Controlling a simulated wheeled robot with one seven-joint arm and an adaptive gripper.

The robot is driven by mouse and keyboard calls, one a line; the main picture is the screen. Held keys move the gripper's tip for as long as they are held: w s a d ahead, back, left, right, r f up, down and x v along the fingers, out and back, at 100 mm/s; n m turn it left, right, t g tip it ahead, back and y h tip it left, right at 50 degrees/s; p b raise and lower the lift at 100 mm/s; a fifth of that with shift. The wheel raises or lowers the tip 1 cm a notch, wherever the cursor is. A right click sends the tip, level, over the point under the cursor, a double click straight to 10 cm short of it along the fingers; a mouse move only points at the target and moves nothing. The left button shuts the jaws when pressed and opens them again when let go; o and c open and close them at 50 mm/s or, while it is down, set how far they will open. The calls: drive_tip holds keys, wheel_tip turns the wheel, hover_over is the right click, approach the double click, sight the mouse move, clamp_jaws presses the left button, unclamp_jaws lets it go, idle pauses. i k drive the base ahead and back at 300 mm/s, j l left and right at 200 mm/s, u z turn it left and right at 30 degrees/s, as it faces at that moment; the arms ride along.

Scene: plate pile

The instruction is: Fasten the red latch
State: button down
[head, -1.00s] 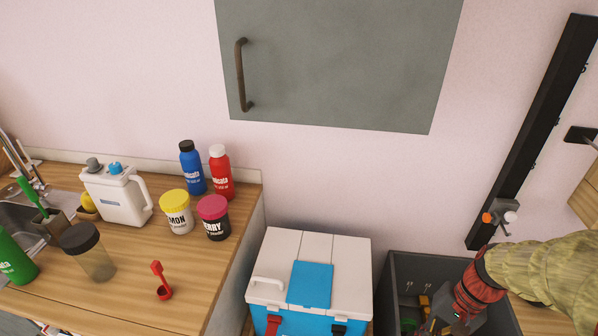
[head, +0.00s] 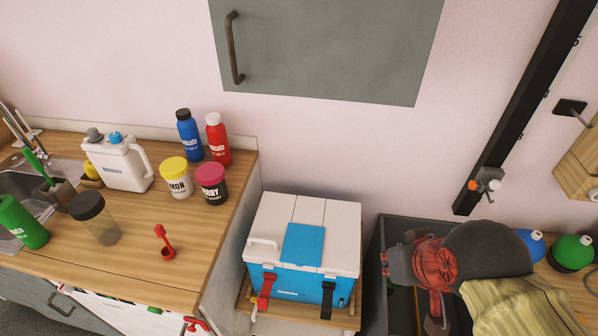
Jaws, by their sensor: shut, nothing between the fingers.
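The red latch (head: 265,290) is a strap on the front left of a white and blue cooler box (head: 345,240). It hangs down the front at a slight slant, and I cannot tell whether its lower end is hooked. A black latch (head: 328,298) hangs on the front right of the cooler. The cooler's white lid lies closed, with a blue panel in it. My gripper (head: 386,265) is at the right of the cooler, above the dark bin, apart from the red latch. It is shut and empty, its fingers small in this view.
A dark grey bin (head: 372,290) stands right of the cooler. The wooden counter (head: 130,265) at left holds bottles, two jars, a jug and a red scoop (head: 165,243). A grey cabinet (head: 330,50) hangs above. Blue and green round-bodied bottles (head: 572,252) stand at right.

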sight(263, 298)
drive_tip(key=k+l+u, duration=0.15)
drive_tip(key=l+u, duration=0.2)
drive_tip(key=k+l+u, duration=0.35)
drive_tip(key=l, duration=0.2)
drive_tip(key=k+l+u, duration=0.15)
drive_tip(key=l+u, duration=0.25)
